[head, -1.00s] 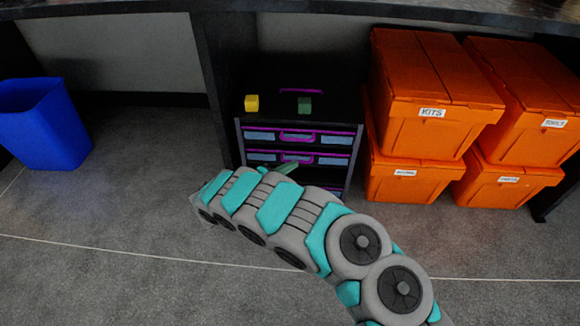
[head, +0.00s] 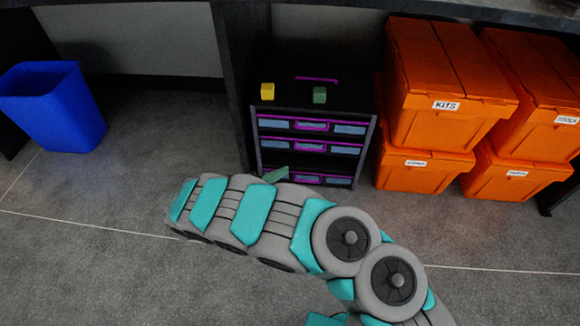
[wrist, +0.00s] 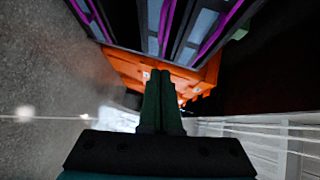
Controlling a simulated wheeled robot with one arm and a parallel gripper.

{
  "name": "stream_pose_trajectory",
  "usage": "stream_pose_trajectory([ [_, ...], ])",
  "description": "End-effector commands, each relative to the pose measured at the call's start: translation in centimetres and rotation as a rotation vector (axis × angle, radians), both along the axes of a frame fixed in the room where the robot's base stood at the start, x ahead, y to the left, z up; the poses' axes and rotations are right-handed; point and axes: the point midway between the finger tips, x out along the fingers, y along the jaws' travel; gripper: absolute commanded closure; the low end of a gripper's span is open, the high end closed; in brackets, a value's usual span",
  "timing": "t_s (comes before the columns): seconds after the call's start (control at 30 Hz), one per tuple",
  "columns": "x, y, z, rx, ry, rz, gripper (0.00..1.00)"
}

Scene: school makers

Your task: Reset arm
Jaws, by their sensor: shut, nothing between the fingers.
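My gripper (wrist: 160,100) is shut and empty, its two dark green fingers together in the middle of the wrist view. The cabinet is black with purple handles and blue-grey drawer fronts. In the wrist view its drawers (wrist: 172,25) lie above the fingertips, turned on their side. My arm hides the cabinet's lower left part.
A yellow cube (head: 267,91) and a green cube (head: 319,95) sit on the cabinet. Stacked orange crates (head: 445,125) stand to its right under the counter. A blue bin (head: 55,110) stands at left. A dark panel (head: 240,90) is left of the cabinet. Left floor is clear.

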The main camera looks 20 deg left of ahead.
Motion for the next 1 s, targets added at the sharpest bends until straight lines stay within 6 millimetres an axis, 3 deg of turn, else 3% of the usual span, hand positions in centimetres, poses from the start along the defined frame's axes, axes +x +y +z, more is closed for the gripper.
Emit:
stream_pose_trajectory([
  [0.33,-0.5,0.2,0.2,0.005,-0.002,-0.005,1.00],
  [0.47,0.9,-1.7,2.2,0.053,-0.043,-0.065,1.00],
  [0.57,2.8,-5.3,5.2,0.139,-0.114,-0.173,1.00],
  [0.73,5.3,-13.5,11.4,0.332,-0.288,-0.410,1.00],
  [0.87,5.4,-19.9,15.4,0.475,-0.431,-0.594,1.00],
  [1.0,4.3,-26.3,19.1,0.626,-0.599,-0.790,1.00],
])
